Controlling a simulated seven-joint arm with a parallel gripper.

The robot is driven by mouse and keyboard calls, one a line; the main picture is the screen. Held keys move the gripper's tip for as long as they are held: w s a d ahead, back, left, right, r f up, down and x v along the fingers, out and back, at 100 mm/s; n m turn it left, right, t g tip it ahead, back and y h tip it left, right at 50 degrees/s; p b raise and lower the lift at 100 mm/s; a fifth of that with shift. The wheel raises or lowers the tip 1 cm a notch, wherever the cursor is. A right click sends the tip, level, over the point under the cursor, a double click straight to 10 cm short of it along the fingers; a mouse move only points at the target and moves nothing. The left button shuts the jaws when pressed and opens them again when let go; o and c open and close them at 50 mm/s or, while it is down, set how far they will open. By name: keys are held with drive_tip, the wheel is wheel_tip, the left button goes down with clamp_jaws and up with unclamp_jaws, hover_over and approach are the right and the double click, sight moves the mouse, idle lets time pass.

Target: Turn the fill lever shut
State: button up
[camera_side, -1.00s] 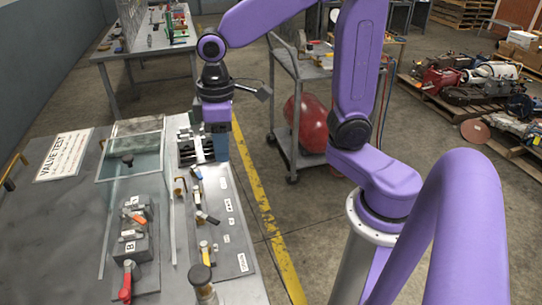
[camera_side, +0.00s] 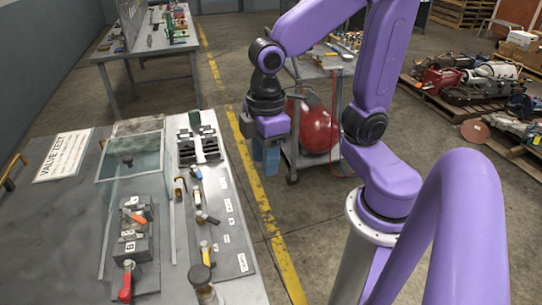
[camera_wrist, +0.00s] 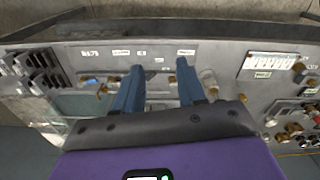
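A grey valve panel (camera_side: 226,240) lies along the right side of the test table. The panel also shows in the wrist view (camera_wrist: 222,62). Its labels are too small to read, so I cannot tell which lever is the fill lever. My gripper (camera_side: 265,170) hangs to the right of the table's edge, apart from the levers. Its blue fingers (camera_wrist: 160,68) are spread with nothing held between them.
A clear tank (camera_side: 135,160) and a valve block (camera_side: 132,238) with a red-handled lever (camera_side: 126,283) stand left of the panel. A "VALVE TEST" sign (camera_side: 63,155) lies at the table's left. A grey cart (camera_side: 299,150) with a red tank (camera_side: 312,125) stands behind my gripper.

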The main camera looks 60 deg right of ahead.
drive_tip(key=shift+s+d+f, duration=0.1)
drive_tip(key=shift+s+d, duration=0.05)
drive_tip(key=shift+s, duration=0.45)
drive_tip(key=shift+w, duration=0.15)
drive_tip(key=r+m, duration=0.1)
drive_tip(key=m, duration=1.6)
hover_over(199, 174)
wheel_tip(199, 174, down, 17)
drive_tip(key=shift+r, duration=0.2)
clamp_jaws()
